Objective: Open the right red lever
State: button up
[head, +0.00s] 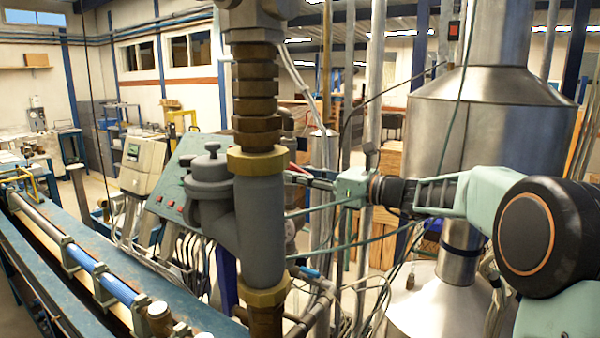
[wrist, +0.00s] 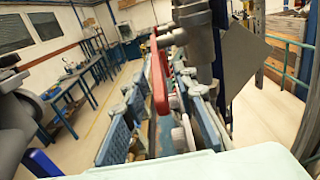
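A red lever (wrist: 158,80) hangs roughly upright in the middle of the wrist view, beside a grey vertical pipe fitting (wrist: 200,45). In the head view only a small bit of red (head: 297,169) shows just right of the thick grey pipe, and I cannot tell if it is the same lever. My gripper (head: 315,181) points left toward that pipe, with its dark end close to the red bit. The pipe partly hides this area.
The thick grey pipe with brass fittings (head: 259,230) stands in front of my gripper. A green panel with red buttons (head: 173,190) is behind it. A large metal tank (head: 490,115) stands behind my arm. A blue bench with a pipe run (head: 120,290) fills the lower left.

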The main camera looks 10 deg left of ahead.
jog(key=shift+c, duration=0.2)
grip_shut()
jog(key=shift+f+b, duration=0.2)
jog(key=shift+b, duration=0.3)
jog(key=f+y+b, duration=0.1)
jog(key=b, duration=0.2)
jog(key=shift+w+a+f, duration=0.1)
jog(key=shift+a, duration=0.05)
jog(key=a+f+t+y+b, duration=0.1)
jog(key=y+b, duration=0.1)
jog(key=b, duration=0.3)
jog(key=w+a+f+t+y+b, duration=0.1)
jog(key=y+b, duration=0.1)
jog(key=b, duration=0.3)
jog(key=a+f+t+y+b, duration=0.1)
jog(key=y+b, duration=0.2)
jog(key=b, duration=0.3)
jog(key=shift+w+a+f, duration=0.1)
jog(key=shift+w+a, duration=0.05)
jog(key=shift+a, duration=0.1)
jog(key=shift+a+y+b, duration=0.2)
jog(key=shift+y+b, duration=0.1)
jog(key=shift+y, duration=0.2)
